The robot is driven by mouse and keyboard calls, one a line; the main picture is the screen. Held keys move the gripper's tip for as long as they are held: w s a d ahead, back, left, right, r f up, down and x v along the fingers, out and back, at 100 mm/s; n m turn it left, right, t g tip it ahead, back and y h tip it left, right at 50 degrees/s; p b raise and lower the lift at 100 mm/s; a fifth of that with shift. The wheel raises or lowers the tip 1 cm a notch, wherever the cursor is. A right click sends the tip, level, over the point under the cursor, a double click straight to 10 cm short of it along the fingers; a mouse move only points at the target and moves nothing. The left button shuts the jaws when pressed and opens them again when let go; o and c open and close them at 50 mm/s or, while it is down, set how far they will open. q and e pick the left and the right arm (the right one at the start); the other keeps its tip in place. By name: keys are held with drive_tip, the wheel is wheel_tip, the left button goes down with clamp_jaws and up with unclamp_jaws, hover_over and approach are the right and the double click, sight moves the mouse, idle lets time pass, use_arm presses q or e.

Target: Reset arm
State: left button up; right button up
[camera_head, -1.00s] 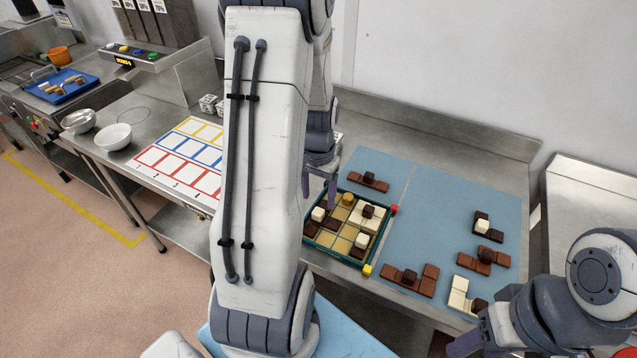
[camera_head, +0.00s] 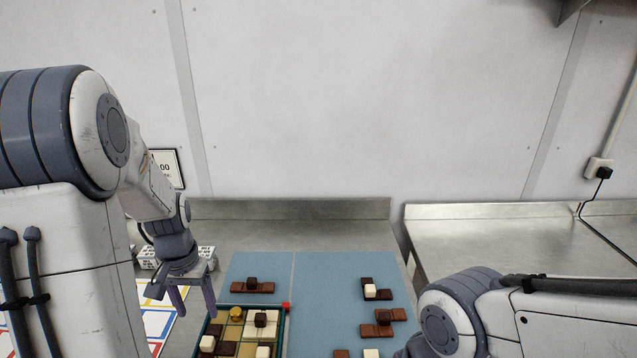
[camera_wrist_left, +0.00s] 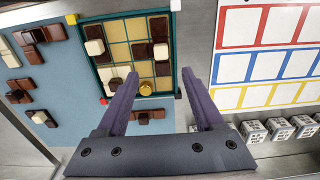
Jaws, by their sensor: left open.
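My left gripper (camera_head: 192,300) is open and empty above the left edge of the green tray (camera_head: 282,330). In the left wrist view its two purple fingers (camera_wrist_left: 157,90) stand apart with nothing between them. The tray also shows there (camera_wrist_left: 82,42), holding tan squares, dark and white pieces and a gold round piece (camera_wrist_left: 146,88). My right arm (camera_head: 470,310) comes in from the right in the head view. Its gripper is out of the picture.
A blue mat (camera_head: 330,285) carries brown and white pieces, such as a brown bar (camera_head: 253,287). A card with red, blue and yellow frames (camera_wrist_left: 262,58) lies beside the tray. Several white cubes (camera_wrist_left: 253,131) stand near it. A wall (camera_head: 380,100) rises behind the bench.

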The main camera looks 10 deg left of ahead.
use_arm(q)
drive_tip(key=s+d+r+m, duration=0.1)
drive_tip(key=d+r+m, duration=0.1)
drive_tip(key=d, duration=0.7)
drive_tip(key=s+d+r+m, duration=0.1)
drive_tip(key=d+r+m, duration=0.15)
drive_tip(key=d, duration=0.65)
drive_tip(key=s+d+r+m+h, duration=0.1)
drive_tip(key=s+d+m, duration=0.4)
drive_tip(key=s+d, duration=0.6)
drive_tip(key=shift+s+d+r, duration=0.25)
drive_tip(key=shift+s+r, duration=0.15)
drive_tip(key=shift+s, duration=0.55)
drive_tip(key=shift+c, duration=1.2)
drive_tip(key=shift+d+m, duration=0.15)
drive_tip(key=shift+m, duration=0.1)
drive_tip(key=shift+c, duration=0.3)
